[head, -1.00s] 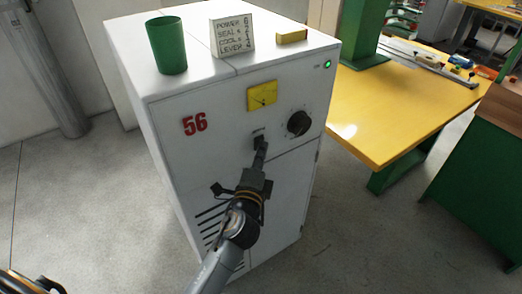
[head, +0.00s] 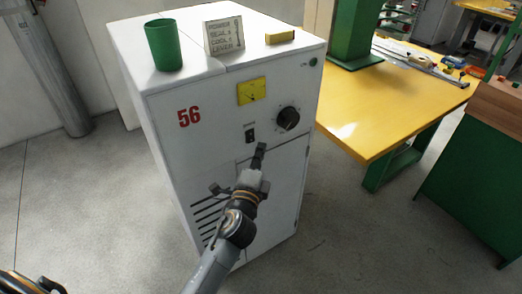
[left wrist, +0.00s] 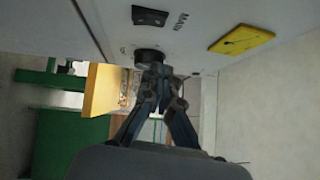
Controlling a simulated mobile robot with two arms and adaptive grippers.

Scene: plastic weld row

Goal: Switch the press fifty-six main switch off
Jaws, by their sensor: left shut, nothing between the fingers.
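The white press cabinet (head: 220,125) with a red 56 stands in front of me. Its main switch (head: 250,133) is a small black rocker below the yellow meter (head: 251,91). In the left wrist view the switch (left wrist: 150,16) shows beside the word MAIN. The lamp (head: 313,61) at the cabinet's top right is dark. My left gripper (head: 260,149) is shut and empty, just below the switch and apart from it in the head view. Its fingertips (left wrist: 158,70) also show in the left wrist view. My right gripper is not in view.
A black knob (head: 288,118) sits right of the switch. A green cup (head: 163,45), a lettered card (head: 224,36) and a yellow block (head: 280,37) stand on the cabinet. A yellow table (head: 375,125) is at the right. Grey floor is clear in front.

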